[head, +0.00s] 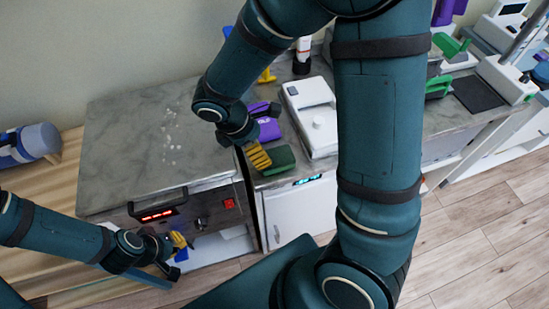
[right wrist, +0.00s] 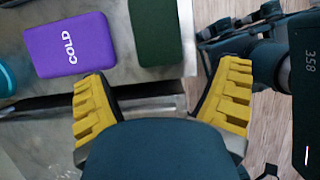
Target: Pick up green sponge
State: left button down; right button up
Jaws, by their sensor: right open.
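The green sponge (head: 272,163) is a dark green block lying on the grey counter near its front edge. In the right wrist view, part of the sponge (right wrist: 156,32) shows at the top, beyond the fingertips and cut off by the frame. My right gripper (head: 259,157) is beside the sponge in the head view. Its yellow fingers are apart in the right wrist view (right wrist: 162,95), with nothing between them. My left gripper (head: 178,244) is low at the left, in front of the cabinet with the red display, away from the sponge. Its finger gap is unclear.
A purple pack marked COLD (right wrist: 70,45) lies left of the sponge in the right wrist view. A white device (head: 312,115) stands right of the sponge on the counter. A grey-topped unit (head: 130,130) is at left. My right arm hides part of the counter.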

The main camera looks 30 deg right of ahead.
aim_at(271, 158)
jog(key=b+x, duration=0.2)
jog(key=x, duration=0.7)
jog(key=shift+w+f, duration=0.2)
jog(key=c, duration=0.5)
jog(key=shift+c, duration=0.4)
notch_tip(271, 158, up, 10)
jog(key=p, duration=0.2)
jog(key=shift+p, duration=0.4)
